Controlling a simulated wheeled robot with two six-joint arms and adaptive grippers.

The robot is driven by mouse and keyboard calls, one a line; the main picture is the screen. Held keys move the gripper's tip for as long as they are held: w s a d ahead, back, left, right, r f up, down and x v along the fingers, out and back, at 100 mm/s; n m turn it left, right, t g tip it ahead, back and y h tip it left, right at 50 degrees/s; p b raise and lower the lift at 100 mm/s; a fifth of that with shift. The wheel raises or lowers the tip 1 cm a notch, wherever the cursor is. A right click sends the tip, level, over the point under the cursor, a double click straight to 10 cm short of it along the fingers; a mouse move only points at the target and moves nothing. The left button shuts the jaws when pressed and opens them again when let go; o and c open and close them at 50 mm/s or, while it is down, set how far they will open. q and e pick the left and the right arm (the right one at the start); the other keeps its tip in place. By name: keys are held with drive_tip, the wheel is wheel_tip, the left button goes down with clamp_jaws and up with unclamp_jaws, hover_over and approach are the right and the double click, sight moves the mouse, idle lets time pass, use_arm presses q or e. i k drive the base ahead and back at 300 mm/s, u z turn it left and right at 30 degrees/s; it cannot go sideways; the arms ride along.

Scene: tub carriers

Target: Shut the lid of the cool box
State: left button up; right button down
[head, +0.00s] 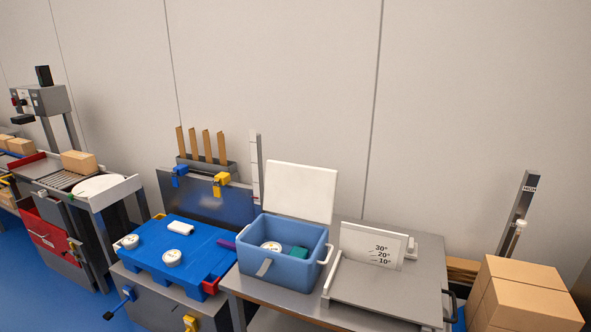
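The cool box (290,273) is a blue tub with a white handle at its right end and a pale strap or latch on its front. It stands on a grey bench near the middle of the head view. Its white lid (302,190) is open, standing up at the back edge and leaning slightly backward. Inside are a white round tub (271,246) and a teal-green block (296,253), partly hidden by the walls. Neither of my grippers shows in the head view.
A blue pallet (206,237) with several white tubs stands left of the cool box. A grey ramp board with an angle scale (373,246) stands close on the right. Cardboard boxes (528,298) are stacked at far right. The wall rises behind the lid.

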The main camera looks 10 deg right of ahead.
sight(308, 193)
drive_tip(key=u, duration=0.45)
drive_tip(key=i, duration=0.85)
drive_tip(key=u, duration=0.15)
